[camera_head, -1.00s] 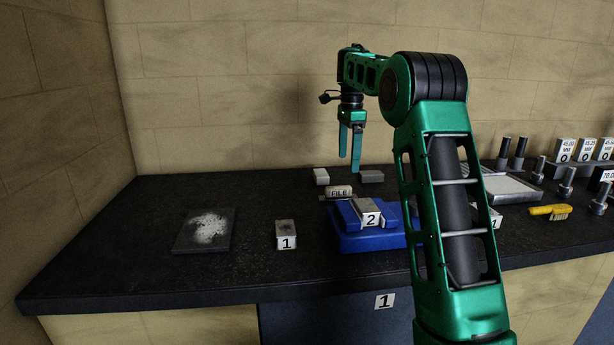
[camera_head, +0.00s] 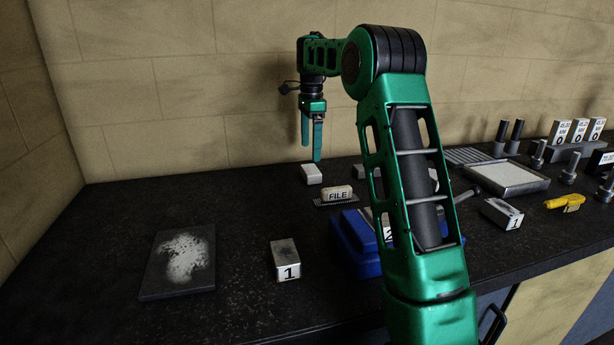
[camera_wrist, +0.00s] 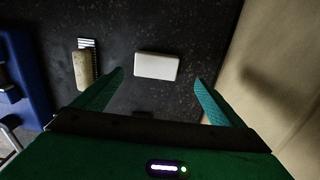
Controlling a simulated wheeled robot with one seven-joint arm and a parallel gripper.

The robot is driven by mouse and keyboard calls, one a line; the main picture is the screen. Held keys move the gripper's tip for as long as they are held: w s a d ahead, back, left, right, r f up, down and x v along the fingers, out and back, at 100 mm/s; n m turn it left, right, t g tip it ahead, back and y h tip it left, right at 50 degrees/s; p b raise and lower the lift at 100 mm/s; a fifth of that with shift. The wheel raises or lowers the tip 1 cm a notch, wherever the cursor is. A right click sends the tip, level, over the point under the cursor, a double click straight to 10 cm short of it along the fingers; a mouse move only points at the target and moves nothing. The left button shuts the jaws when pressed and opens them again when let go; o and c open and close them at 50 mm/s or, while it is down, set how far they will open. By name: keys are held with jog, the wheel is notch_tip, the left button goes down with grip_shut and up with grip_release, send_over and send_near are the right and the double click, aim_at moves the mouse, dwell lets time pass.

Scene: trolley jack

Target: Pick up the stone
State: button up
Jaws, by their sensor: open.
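A small pale block (camera_head: 311,174), which looks like the stone, lies on the dark bench top near the back wall. My gripper (camera_head: 311,150) points down above it, open and empty, with clear space under the fingertips. In the wrist view the pale block (camera_wrist: 156,66) shows whole, between and slightly beyond the two green fingers (camera_wrist: 159,77). A second, greyer block (camera_head: 358,171) lies to its right, partly hidden by my arm. No label shows on the pale block.
The FILE-labelled piece (camera_head: 337,194) lies on a ridged strip close in front. A blue fixture (camera_head: 355,245), a block marked 1 (camera_head: 285,259) and a powder-dusted dark slab (camera_head: 153,277) stand nearer. The back wall (camera_head: 230,90) is close behind. Bench between slab and pale block is bare.

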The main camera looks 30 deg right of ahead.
aim_at(310, 169)
jog(key=shift+a+f, duration=0.1)
jog(key=shift+f, duration=0.7)
jog(key=shift+s+f, duration=0.15)
jog(key=shift+f, duration=1.2)
jog(key=shift+s+f, duration=0.15)
jog(key=shift+f, duration=1.15)
jog(key=c, duration=1.3)
jog(key=shift+c, duration=0.2)
